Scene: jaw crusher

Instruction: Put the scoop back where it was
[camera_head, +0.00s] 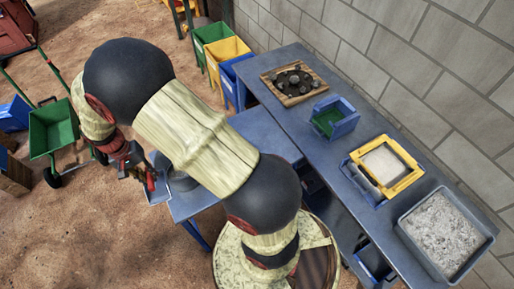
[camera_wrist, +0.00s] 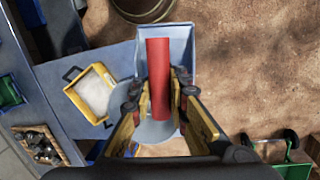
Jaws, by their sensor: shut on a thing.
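My gripper (camera_wrist: 160,88) is shut on the red handle (camera_wrist: 158,60) of the scoop, with one finger on each side. The handle points up in the wrist view. In the head view my gripper (camera_head: 150,176) is small and low at the edge of the lower blue table (camera_head: 200,203); a bit of red shows there. A blue-grey tray-like shape (camera_wrist: 181,35) lies around the handle's upper end; I cannot tell whether it is the scoop's pan. A grey round surface (camera_wrist: 158,133) shows below, partly hidden by the fingers.
A yellow-rimmed container (camera_wrist: 92,93) of pale powder stands left of my gripper. The long blue bench (camera_head: 290,122) bears a wooden tray of stones (camera_head: 265,76), a blue box (camera_head: 346,128), a yellow sieve (camera_head: 415,178) and a grey gravel tray (camera_head: 487,243). A green wheelbarrow (camera_head: 52,128) stands left on open sandy ground.

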